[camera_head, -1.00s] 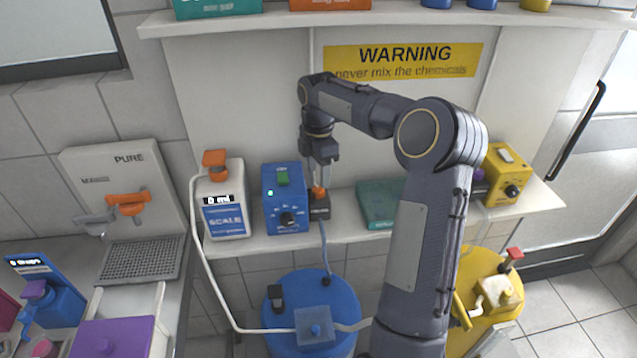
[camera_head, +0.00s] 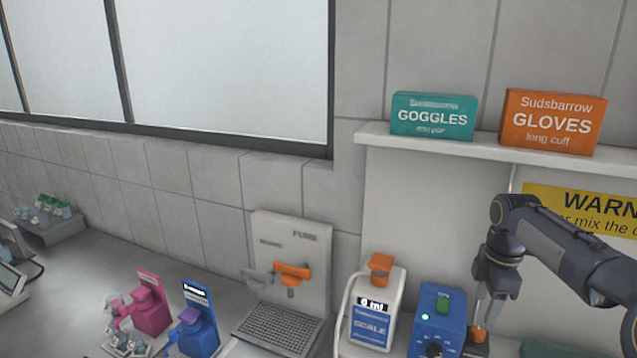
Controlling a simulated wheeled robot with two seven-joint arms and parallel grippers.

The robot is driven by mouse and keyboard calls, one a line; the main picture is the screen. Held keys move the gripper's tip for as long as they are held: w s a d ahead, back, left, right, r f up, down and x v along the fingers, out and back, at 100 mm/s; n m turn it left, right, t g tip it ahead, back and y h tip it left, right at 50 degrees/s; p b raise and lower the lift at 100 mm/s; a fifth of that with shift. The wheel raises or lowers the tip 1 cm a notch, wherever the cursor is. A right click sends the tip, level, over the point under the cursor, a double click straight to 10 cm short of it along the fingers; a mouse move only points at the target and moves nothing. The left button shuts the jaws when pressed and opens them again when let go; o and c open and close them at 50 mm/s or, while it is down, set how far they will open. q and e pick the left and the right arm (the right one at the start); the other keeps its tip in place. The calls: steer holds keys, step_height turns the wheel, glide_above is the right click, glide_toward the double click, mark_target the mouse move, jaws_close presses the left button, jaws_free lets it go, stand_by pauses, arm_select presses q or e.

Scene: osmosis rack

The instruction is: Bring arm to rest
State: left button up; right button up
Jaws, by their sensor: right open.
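My right arm comes in from the right edge in the head view. My right gripper (camera_head: 487,312) points down, open, just right of the blue box with a green switch (camera_head: 437,320). An orange-topped piece (camera_head: 478,334) shows at its fingertips. I cannot tell whether the fingers touch it. My left gripper is not in view.
A white scale unit (camera_head: 378,306) stands left of the blue box. Further left are a wall tap panel (camera_head: 290,262) with a drain grate (camera_head: 277,330), and pink (camera_head: 148,303) and blue (camera_head: 198,322) dispensers. Goggles (camera_head: 433,116) and gloves (camera_head: 552,122) boxes sit on the upper shelf.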

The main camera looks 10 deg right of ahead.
steer(key=s+a+r+m+t+y+b, duration=0.1)
steer(key=s+a+r+m+t+b, duration=0.15)
steer(key=s+a+m, duration=0.7)
steer(key=s+a+f+m+t+y, duration=0.1)
steer(key=s+a+f+m, duration=0.2)
steer(key=s, duration=0.5)
steer(key=s+a+f+m+t+y, duration=0.1)
steer(key=s+a+f+m, duration=0.3)
steer(key=s+a, duration=0.3)
steer(key=shift+s+f+t+y, duration=0.35)
steer(key=shift+s+f+y, duration=0.05)
steer(key=shift+s+f, duration=0.4)
steer(key=shift+o, duration=0.2)
